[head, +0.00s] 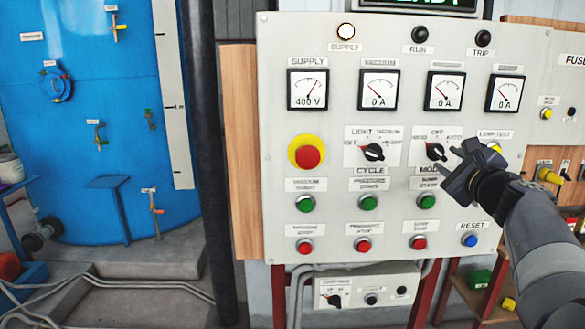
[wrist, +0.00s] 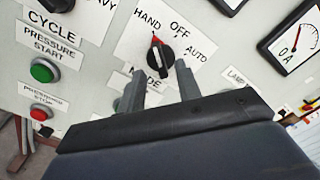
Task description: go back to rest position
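My gripper (head: 459,172) is in front of the right part of the grey control panel (head: 270,150), just right of and below the MODE knob (head: 435,151). In the wrist view my gripper (wrist: 160,88) shows two dark fingers spread apart, with nothing held between them. The black MODE knob (wrist: 160,62) with a red pointer is just beyond the fingertips. I cannot tell whether the fingers touch the knob or the panel.
Near the gripper are the blue reset button (head: 469,240), the green button (head: 427,201) and the cycle knob (head: 373,152). A red emergency button (head: 308,157) is further left. A dark vertical pipe (head: 205,150) and a blue tank (head: 85,110) stand at left.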

